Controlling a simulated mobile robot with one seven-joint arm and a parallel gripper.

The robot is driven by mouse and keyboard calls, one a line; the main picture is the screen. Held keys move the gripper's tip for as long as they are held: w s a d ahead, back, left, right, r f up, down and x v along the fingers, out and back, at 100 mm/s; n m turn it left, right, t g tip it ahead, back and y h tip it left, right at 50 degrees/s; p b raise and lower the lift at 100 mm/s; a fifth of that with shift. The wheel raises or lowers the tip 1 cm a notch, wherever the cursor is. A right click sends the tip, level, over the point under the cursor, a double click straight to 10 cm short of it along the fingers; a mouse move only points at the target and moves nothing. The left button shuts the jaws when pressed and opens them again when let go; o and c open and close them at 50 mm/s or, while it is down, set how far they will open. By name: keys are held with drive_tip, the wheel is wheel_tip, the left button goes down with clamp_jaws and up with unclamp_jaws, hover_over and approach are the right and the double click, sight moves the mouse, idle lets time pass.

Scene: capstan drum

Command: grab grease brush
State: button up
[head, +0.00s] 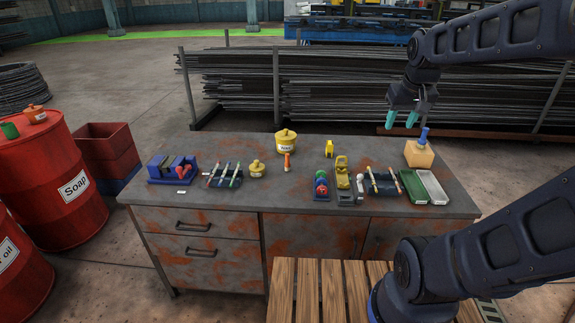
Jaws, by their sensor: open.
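My gripper (402,119) has two teal fingertips, which are apart with nothing between them. It points down and hangs above the back right of the workbench (235,197). Just below it and to the right, a tan block (419,155) with a blue upright handle (424,135) stands on the bench. This may be the grease brush in a holder, but I cannot tell for sure. A small orange-handled piece (287,162) stands near the bench's middle, in front of a yellow labelled pot (286,144). My fingers touch nothing.
A blue vise-like tool (172,168) and a rack of thin tools (223,175) are at the left. Yellow tools (343,175), another rack (382,184), and green (412,187) and grey (432,187) trays are at the right. Bars (330,85) lie behind. The bench's front strip is clear.

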drive_tip(key=w+a+f+n+g, duration=0.1)
drive_tip(key=w+a, duration=0.2)
drive_tip(key=w, duration=0.4)
drive_tip(key=w+a+n, duration=0.2)
drive_tip(key=w+a, duration=0.2)
drive_tip(key=w, duration=0.2)
drive_tip(key=n+g, duration=0.3)
drive_tip(key=n, duration=0.3)
hover_over(287, 163)
drive_tip(key=w, duration=0.1)
drive_tip(key=f, duration=2.3)
drive_tip(key=shift+d, duration=0.2)
drive_tip(key=shift+a+f, duration=0.15)
drive_tip(key=shift+f, duration=0.35)
wheel_tip(287, 163, down, 10)
drive_tip(key=shift+f, duration=0.1)
clamp_jaws()
